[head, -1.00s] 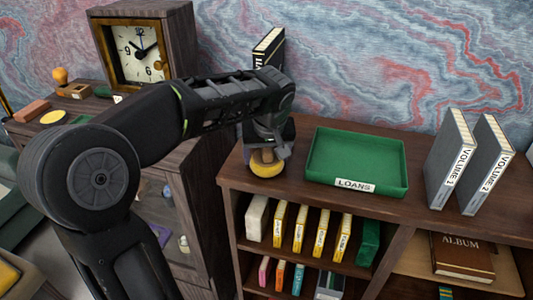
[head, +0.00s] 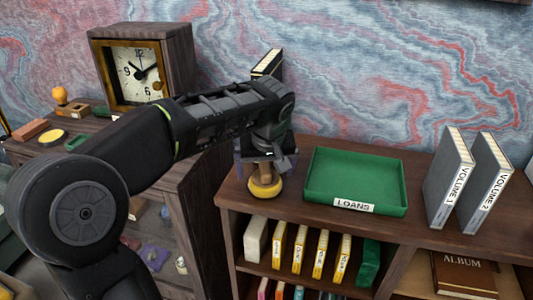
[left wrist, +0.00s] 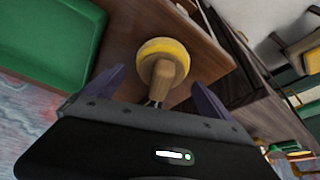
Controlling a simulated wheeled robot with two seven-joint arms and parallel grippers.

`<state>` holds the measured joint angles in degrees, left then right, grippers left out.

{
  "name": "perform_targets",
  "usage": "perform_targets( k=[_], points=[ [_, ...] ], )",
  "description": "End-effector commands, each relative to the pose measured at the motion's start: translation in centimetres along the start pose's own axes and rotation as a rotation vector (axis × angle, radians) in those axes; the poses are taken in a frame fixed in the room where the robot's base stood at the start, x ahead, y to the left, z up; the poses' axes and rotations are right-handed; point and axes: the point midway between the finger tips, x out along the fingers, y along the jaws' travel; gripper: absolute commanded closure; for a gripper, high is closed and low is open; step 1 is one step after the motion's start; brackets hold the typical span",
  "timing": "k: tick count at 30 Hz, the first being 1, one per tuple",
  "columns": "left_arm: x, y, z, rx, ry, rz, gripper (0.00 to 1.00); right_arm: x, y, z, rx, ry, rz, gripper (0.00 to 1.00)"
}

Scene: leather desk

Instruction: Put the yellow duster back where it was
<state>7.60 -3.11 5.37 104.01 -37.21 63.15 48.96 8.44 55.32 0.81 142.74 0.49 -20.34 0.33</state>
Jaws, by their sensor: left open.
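The yellow duster (head: 269,196), a round yellow pad with a wooden handle, stands pad down on the dark wooden shelf top (head: 305,208), left of the green LOANS tray (head: 398,206). In the left wrist view the duster (left wrist: 165,48) shows between and beyond the two spread purple fingers (left wrist: 160,92). The fingers are apart from its handle, and the gripper is open and empty. My right gripper is not in view.
Black binders (head: 267,64) stand behind my left arm. Grey VOLUME 1 (head: 448,180) and VOLUME 2 (head: 490,180) binders stand at right.

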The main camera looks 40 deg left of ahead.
Motion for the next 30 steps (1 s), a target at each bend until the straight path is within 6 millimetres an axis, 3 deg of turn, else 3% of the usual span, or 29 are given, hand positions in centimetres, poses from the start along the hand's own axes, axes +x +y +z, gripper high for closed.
perform_targets(
  k=[9, 13, 18, 30],
  points=[
    [-6.6, 0.1, 0.0, 0.0, 0.003, 0.004, 0.04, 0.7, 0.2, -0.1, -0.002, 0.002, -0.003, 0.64],
    [-8.4, 0.1, 0.0, 0.0, 0.001, 0.002, 0.04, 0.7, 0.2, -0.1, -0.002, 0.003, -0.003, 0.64],
    [-9.3, 0.0, 0.0, 0.0, -0.001, 0.001, 0.04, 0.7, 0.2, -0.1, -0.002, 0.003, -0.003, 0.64],
    [-9.3, 0.0, 0.0, 0.0, -0.001, 0.0, 0.04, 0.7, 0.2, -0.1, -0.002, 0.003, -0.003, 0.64]
  ],
)
